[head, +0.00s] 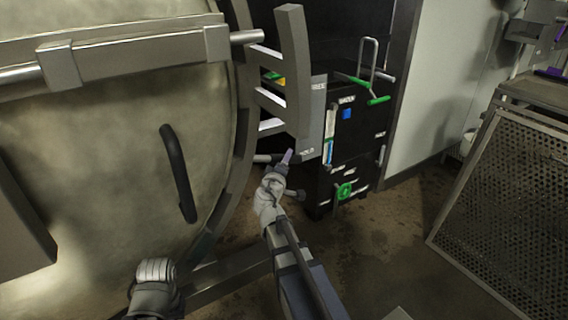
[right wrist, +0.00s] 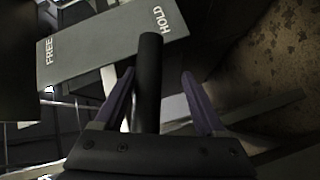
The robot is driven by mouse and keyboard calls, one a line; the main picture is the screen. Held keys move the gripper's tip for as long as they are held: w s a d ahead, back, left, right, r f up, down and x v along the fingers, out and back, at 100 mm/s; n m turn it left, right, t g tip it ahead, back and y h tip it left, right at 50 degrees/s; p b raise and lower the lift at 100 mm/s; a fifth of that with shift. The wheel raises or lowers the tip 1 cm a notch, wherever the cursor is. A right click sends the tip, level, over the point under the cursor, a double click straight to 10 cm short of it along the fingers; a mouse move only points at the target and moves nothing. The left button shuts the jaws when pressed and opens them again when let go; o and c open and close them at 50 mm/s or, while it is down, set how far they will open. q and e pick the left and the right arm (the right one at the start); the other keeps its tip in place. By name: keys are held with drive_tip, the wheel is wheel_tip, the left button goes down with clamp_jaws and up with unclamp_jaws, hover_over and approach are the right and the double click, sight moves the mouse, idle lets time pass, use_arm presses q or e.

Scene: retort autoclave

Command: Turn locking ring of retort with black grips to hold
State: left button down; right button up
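The large round retort door (head: 110,130) fills the left of the head view, with the curved grey locking ring (head: 243,110) along its right edge. A black grip (head: 178,172) stands out in front of the door. A grey plate (head: 313,118) beside the ring reads FREE and HOLD; it also shows in the right wrist view (right wrist: 105,52). My right gripper (head: 288,157) has purple fingers. In the right wrist view they are open on either side of a black bar-shaped grip (right wrist: 148,85), with gaps visible. My left arm shows at the bottom left; its fingers are not visible.
A curved grey bracket (head: 295,70) juts out from the ring above my right gripper. A black cabinet (head: 350,140) with green handles stands behind. A perforated metal panel (head: 510,200) is at the right. The floor between is mostly clear.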

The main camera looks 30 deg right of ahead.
drive_tip(key=shift+w+d, duration=0.1)
drive_tip(key=shift+w, duration=0.05)
drive_tip(key=f+p+v, duration=0.1)
drive_tip(key=v, duration=0.6)
drive_tip(key=shift+s+a+r, duration=0.3)
drive_tip(key=shift+r, duration=0.25)
